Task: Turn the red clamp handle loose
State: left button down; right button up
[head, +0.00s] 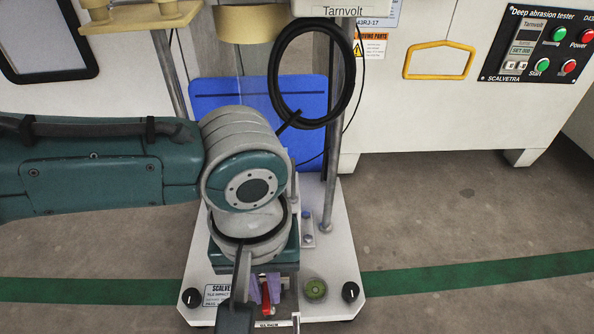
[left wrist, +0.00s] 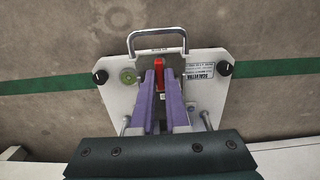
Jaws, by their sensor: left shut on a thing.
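The red clamp handle (head: 266,296) sits near the front of the white base plate (head: 335,262), partly hidden by my left arm in the head view. In the left wrist view the red handle (left wrist: 159,76) stands between the tips of two purple fingers. My left gripper (head: 265,290) reaches down to it, and its fingers (left wrist: 160,84) are closed on the handle from both sides. The clamp's lower part is hidden by the fingers. My right gripper is in neither view.
Black knobs (head: 350,291) and a green round bubble level (head: 315,288) are on the plate beside the handle. A metal carry handle (left wrist: 157,36) arches at the plate's edge. Metal posts (head: 333,150) and a hanging black cable loop (head: 312,75) stand behind. Floor on the right is clear.

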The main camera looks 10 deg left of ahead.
pick_arm(q)
jog(key=shift+s+r+n+p, duration=0.1)
jog(key=shift+n+p, duration=1.4)
jog(key=shift+n, duration=0.4)
jog(key=shift+n+p, duration=0.5)
jog(key=shift+n, duration=0.3)
